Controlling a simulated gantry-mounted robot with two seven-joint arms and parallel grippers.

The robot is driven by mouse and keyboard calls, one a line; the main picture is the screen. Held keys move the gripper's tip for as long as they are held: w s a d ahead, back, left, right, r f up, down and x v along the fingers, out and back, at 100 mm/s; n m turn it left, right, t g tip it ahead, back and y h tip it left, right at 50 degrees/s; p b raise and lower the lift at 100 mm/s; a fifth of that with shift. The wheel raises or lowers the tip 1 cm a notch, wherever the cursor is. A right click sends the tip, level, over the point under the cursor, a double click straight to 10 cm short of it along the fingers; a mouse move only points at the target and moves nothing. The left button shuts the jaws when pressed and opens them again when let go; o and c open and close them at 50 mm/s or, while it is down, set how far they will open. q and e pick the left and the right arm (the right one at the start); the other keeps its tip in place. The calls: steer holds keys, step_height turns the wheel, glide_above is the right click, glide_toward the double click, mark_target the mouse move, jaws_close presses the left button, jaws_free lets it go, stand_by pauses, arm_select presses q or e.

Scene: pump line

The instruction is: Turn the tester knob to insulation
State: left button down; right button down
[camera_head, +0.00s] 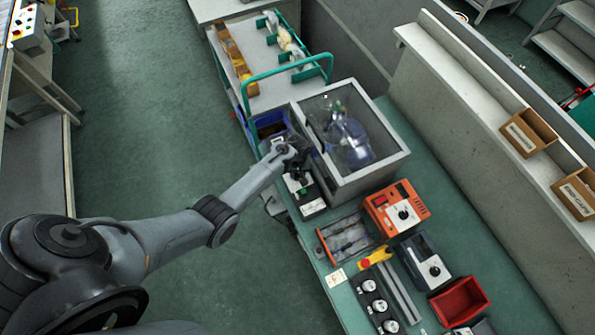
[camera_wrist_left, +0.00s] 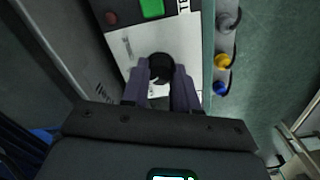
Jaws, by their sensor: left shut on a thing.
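The tester (camera_wrist_left: 125,48) has a pale front panel, a green display (camera_wrist_left: 151,9) and a red button (camera_wrist_left: 111,18). In the head view it (camera_head: 311,205) sits left of the glass-fronted cabinet, partly hidden by my arm. My left gripper (camera_wrist_left: 161,84) is shut on the knob, one finger on each side. In the head view the left gripper (camera_head: 297,168) is over the tester. The panel's position labels are not legible. My right gripper is not in view.
A glass-fronted cabinet (camera_head: 389,163) stands close beside the tester. An orange device (camera_head: 384,208), a dark device (camera_head: 415,249) and a red bin (camera_head: 441,306) are further along the bench.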

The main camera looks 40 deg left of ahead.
mark_target(298, 174)
arm_select(q)
steer(key=shift+m+p, duration=0.3)
steer(key=shift+m, duration=0.8)
steer(key=c, duration=0.9)
jaws_free()
steer(key=shift+o, duration=0.2)
steer(key=shift+r, duration=0.3)
step_height(298, 174, up, 10)
steer(key=p, duration=0.1)
steer(key=shift+p, duration=0.35)
